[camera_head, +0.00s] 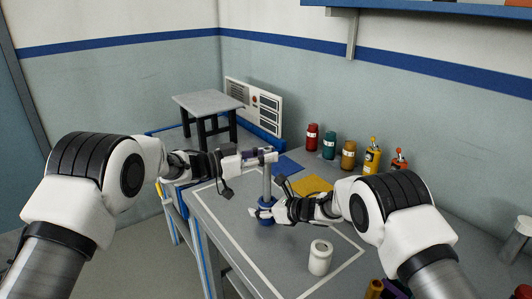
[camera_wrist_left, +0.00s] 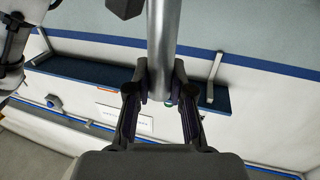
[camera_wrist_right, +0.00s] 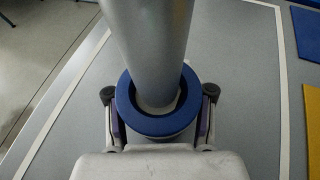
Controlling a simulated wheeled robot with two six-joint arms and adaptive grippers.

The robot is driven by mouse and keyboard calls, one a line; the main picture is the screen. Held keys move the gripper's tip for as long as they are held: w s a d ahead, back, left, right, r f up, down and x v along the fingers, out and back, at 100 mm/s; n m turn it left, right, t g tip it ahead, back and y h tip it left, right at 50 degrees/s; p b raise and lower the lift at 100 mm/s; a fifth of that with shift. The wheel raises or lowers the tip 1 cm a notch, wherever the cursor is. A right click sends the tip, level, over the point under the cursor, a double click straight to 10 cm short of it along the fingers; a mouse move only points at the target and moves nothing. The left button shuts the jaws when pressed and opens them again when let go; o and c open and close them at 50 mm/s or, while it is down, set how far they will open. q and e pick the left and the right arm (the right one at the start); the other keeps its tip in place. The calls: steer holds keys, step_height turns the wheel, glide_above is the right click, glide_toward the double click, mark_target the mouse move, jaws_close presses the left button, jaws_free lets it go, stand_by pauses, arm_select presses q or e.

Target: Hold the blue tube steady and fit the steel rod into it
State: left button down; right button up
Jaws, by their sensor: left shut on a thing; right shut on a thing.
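The steel rod (camera_head: 267,184) stands upright above the blue tube (camera_head: 266,217) on the bench. My left gripper (camera_head: 264,156) is shut on the rod near its top; the left wrist view shows the rod (camera_wrist_left: 162,40) between both fingers. My right gripper (camera_head: 264,211) is shut on the blue tube, with a finger on each side of its blue collar (camera_wrist_right: 150,127) in the right wrist view. There the rod (camera_wrist_right: 150,35) comes down over the collar and its lower end shows at the opening. How deep it sits I cannot tell.
A white jar (camera_head: 320,260) stands at the front right of the outlined bench area. Yellow (camera_head: 312,186) and blue (camera_head: 286,166) mats lie behind. Several coloured bottles (camera_head: 348,155) line the wall. A small grey table (camera_head: 208,103) stands at the back left.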

mark_target(267, 176)
arm_select(q)
steer(key=shift+f, duration=1.85)
steer(key=shift+f, duration=0.25)
steer(key=shift+f, duration=0.6)
steer(key=c, duration=0.9)
jaws_free()
steer(key=shift+c, duration=0.2)
